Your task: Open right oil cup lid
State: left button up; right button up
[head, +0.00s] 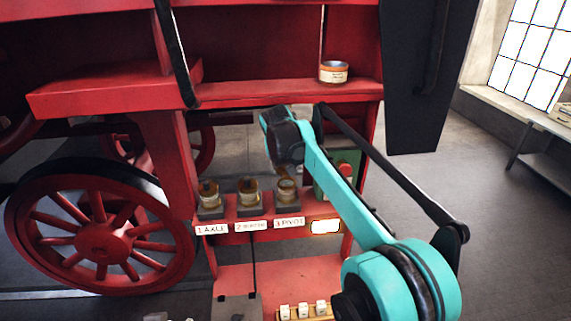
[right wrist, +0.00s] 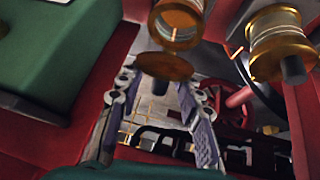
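Three oil cups stand in a row on a red shelf. The right oil cup (head: 286,191) is above the "3 PIVOT" label, and my right arm is just above it. In the right wrist view the right oil cup (right wrist: 178,22) shows its round rim and amber inside. Its brown disc lid (right wrist: 165,66) is tilted away from the rim, with a dark knob on it. My right gripper (right wrist: 160,85) has its fingers spread either side of the lid, with a gap around the knob. In the head view the arm hides the fingers. My left gripper is not in view.
The middle oil cup (head: 249,191) and left oil cup (head: 209,194) stand close by; the middle one (right wrist: 275,42) also shows in the wrist view. A green box (head: 330,188) is to the right. A tin (head: 333,72) sits on the red ledge above.

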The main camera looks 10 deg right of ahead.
jog(key=v, duration=1.2)
jog(key=shift+f, duration=0.1)
